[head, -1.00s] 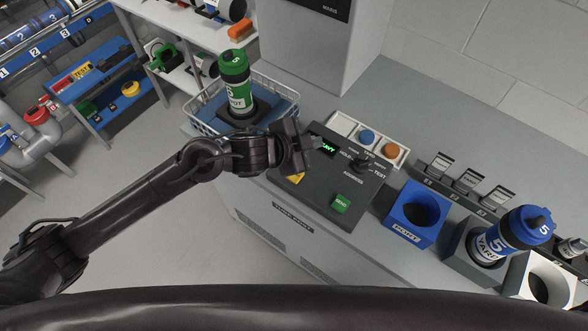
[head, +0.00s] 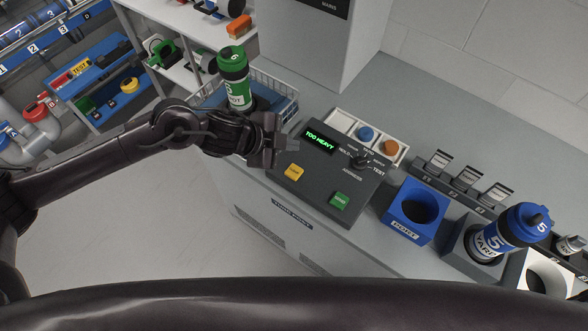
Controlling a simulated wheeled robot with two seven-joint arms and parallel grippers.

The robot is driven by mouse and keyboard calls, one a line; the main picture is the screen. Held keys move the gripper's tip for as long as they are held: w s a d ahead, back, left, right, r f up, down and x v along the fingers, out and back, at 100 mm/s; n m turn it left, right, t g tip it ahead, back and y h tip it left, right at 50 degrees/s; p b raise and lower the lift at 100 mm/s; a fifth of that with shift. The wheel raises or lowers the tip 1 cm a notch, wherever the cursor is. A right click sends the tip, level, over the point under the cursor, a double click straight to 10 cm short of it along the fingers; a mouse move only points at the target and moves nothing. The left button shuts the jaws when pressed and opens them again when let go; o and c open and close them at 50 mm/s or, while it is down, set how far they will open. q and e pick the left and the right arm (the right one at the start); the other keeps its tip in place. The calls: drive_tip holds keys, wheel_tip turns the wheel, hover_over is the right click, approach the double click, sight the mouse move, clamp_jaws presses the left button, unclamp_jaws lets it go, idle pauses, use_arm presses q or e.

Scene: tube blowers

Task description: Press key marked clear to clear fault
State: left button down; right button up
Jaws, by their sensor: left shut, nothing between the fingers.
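A dark control panel (head: 315,185) sits on the counter, with a lit display (head: 320,139) reading "TOO HEAVY" in green. A yellow key (head: 294,172) is on its left part; its lettering is too small to read. A green key (head: 340,200) is to its lower right, its lettering also hard to read. My left gripper (head: 290,143) is shut and empty, at the panel's upper left edge. In the picture it is just above the yellow key and left of the display, apart from the key. My right gripper is not in view.
A green canister (head: 234,78) stands in a wire basket (head: 272,83) behind my left gripper. A selector knob (head: 361,160) rises from the panel's right side. A blue port block (head: 400,226) and a blue-capped canister (head: 497,236) stand to the right.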

use_arm(q)
drive_tip(key=b, duration=0.7)
hover_over(290, 172)
wheel_tip(290, 172, down, 8)
drive_tip(key=shift+r, duration=0.25)
drive_tip(key=shift+f, duration=0.55)
idle(0.8)
drive_tip(key=shift+f, duration=0.1)
drive_tip(key=shift+f+b, duration=0.3)
